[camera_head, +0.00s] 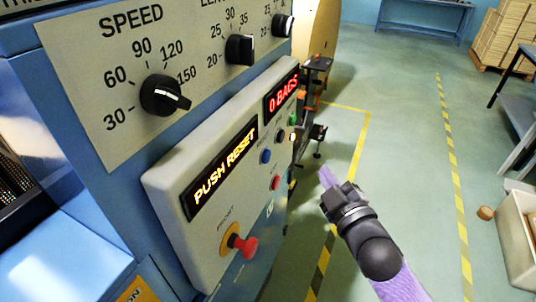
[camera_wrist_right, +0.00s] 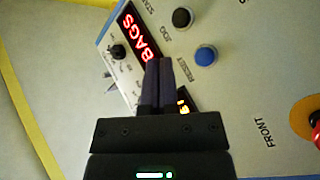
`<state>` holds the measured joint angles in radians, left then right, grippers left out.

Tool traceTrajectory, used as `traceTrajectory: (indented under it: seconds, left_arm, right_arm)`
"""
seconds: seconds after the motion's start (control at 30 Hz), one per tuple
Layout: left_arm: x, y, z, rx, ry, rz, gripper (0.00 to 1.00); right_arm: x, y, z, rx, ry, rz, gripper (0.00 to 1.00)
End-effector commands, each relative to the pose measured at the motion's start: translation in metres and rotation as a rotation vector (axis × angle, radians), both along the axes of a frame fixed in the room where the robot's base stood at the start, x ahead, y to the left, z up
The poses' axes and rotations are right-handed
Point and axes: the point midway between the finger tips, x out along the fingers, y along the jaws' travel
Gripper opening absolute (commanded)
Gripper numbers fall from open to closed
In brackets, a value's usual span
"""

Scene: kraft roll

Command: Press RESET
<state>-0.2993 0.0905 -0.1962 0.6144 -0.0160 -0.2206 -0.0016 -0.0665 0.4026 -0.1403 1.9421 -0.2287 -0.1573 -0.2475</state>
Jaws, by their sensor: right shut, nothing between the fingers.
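The blue RESET button (camera_head: 265,156) sits on the grey control panel, below the black JOG button (camera_head: 280,136). In the right wrist view the blue button (camera_wrist_right: 205,57) has the word RESET beside it. My right gripper (camera_head: 327,177) is to the right of the panel in the head view, apart from the button. Its purple fingers are shut and empty. In the right wrist view the fingertips (camera_wrist_right: 160,64) appear to the left of the blue button and overlap the display. My left gripper is not in view.
The amber display (camera_head: 223,167) reads PUSH RESET and the red display (camera_head: 282,92) reads 0 BAGS. A red button (camera_head: 274,183) and a red mushroom stop button (camera_head: 243,246) are lower on the panel. A dial (camera_head: 162,95) is above. Open floor lies right.

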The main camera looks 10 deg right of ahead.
Motion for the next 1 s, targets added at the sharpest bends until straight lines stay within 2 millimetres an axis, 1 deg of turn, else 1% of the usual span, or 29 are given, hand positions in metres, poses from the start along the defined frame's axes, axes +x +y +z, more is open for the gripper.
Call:
traceTrajectory:
  seconds: [0.17,0.47,0.6,0.8,1.0]
  left_arm:
    - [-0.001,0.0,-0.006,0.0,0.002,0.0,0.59]
    - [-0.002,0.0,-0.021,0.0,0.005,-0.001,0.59]
    - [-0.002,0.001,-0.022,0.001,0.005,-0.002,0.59]
    - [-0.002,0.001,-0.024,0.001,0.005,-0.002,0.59]
    - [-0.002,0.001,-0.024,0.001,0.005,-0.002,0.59]
  right_arm:
    - [0.009,0.012,-0.002,0.002,-0.002,0.0,0.0]
    - [0.034,0.05,-0.002,0.003,0.0,0.001,0.0]
    - [0.043,0.063,-0.001,0.002,0.0,-0.001,0.0]
    - [0.049,0.072,0.0,0.001,0.001,-0.001,0.0]
    - [0.049,0.073,0.0,0.0,0.001,0.0,0.0]
